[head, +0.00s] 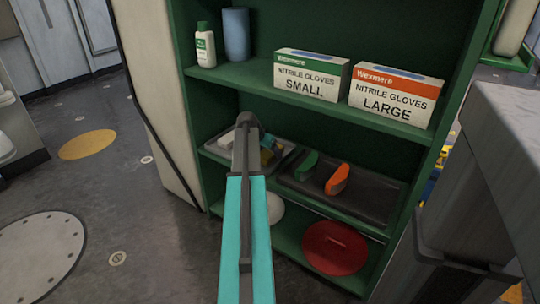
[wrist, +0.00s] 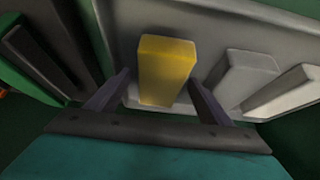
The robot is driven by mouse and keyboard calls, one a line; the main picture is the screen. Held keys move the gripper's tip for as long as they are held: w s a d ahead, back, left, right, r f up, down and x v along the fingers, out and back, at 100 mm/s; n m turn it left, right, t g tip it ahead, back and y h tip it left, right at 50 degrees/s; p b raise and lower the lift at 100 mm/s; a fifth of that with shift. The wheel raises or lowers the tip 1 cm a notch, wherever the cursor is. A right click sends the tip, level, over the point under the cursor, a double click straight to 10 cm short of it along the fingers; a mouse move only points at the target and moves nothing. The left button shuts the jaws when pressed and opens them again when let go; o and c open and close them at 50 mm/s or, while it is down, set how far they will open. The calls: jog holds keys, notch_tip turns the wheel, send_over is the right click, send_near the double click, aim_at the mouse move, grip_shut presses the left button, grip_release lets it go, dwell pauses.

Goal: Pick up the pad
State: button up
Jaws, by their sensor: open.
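Several block-shaped pads show. A yellow pad (wrist: 166,68) stands in a light grey tray (wrist: 222,22) in the wrist view. My gripper (wrist: 158,82) is open, with one finger on each side of the yellow pad; small gaps seem to show, and I cannot tell whether either finger touches it.
Two glove boxes (head: 311,76) (head: 396,99), a bottle (head: 205,46) and a blue cylinder (head: 236,35) stand on the shelf above. A red round lid (head: 335,248) lies below.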

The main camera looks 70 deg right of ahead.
aim_at(268, 152)
jog(key=c, duration=1.1)
jog(key=shift+r, duration=0.1)
jog(key=shift+a+r+p, duration=0.2)
jog(key=shift+r+p, duration=0.2)
notch_tip(268, 152, up, 6)
jog(key=shift+p, duration=0.9)
jog(key=w+a+p, duration=0.1)
jog(key=a, duration=0.5)
jog(key=w+a, duration=0.2)
jog(key=a, duration=0.4)
jog(key=w+a+p, duration=0.1)
jog(key=w+a, duration=0.1)
jog(key=a, duration=0.5)
jog(key=shift+p, duration=0.35)
